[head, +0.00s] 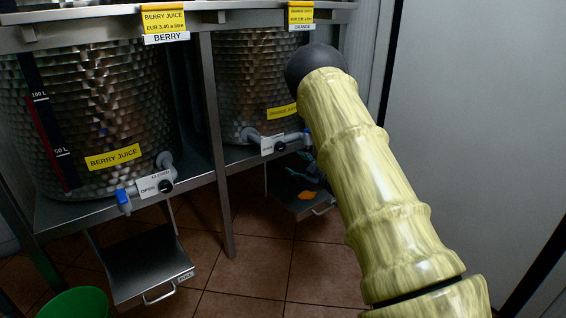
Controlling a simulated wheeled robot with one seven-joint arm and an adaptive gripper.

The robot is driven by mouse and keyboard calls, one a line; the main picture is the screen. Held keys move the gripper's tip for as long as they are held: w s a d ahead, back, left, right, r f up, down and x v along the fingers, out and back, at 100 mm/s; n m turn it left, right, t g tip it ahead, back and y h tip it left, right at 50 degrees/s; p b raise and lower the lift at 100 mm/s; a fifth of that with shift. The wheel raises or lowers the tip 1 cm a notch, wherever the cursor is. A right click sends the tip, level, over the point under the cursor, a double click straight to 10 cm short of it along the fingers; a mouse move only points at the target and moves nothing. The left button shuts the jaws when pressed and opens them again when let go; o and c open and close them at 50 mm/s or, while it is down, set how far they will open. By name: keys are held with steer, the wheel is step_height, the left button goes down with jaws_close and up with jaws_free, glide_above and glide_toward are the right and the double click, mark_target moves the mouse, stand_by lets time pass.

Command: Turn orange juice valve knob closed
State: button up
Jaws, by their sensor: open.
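The orange juice tank (248,85) is the rear metal drum, with a yellow label. Its valve sits low at the front: a grey pipe, a small white plate (267,148) and a dark knob (280,146). A blue part (307,138) shows at the right end of the valve. The plate's lettering is too small to read, so the knob's setting cannot be told. My gripper (302,166) seems to be the small dark teal shape just below and right of the valve. It is open, mostly hidden by my arm, and no contact with the knob can be made out.
The berry juice tank (100,110) stands at the left on the metal rack, its own valve knob (166,186) facing forward. Trays (140,265) hang below. An orange patch (308,195) shows on the rear tray. A green bucket (75,303) stands lower left. A pale panel (480,120) fills the right.

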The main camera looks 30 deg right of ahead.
mark_target(283, 148)
steer(key=shift+n+t+y, duration=0.3)
steer(key=shift+n+y, duration=0.3)
steer(key=shift+n, duration=0.1)
steer(key=w+b, duration=0.1)
steer(key=w, duration=0.2)
steer(key=w+r+b, duration=0.1)
steer(key=w+b, duration=0.1)
steer(key=w, duration=0.2)
steer(key=w+b, duration=0.2)
steer(key=w, duration=0.2)
steer(key=shift+d+r, duration=0.3)
steer(key=shift+r, duration=0.05)
steer(key=shift+w+r, duration=0.1)
steer(key=shift+w, duration=0.3)
steer(key=c, duration=1)
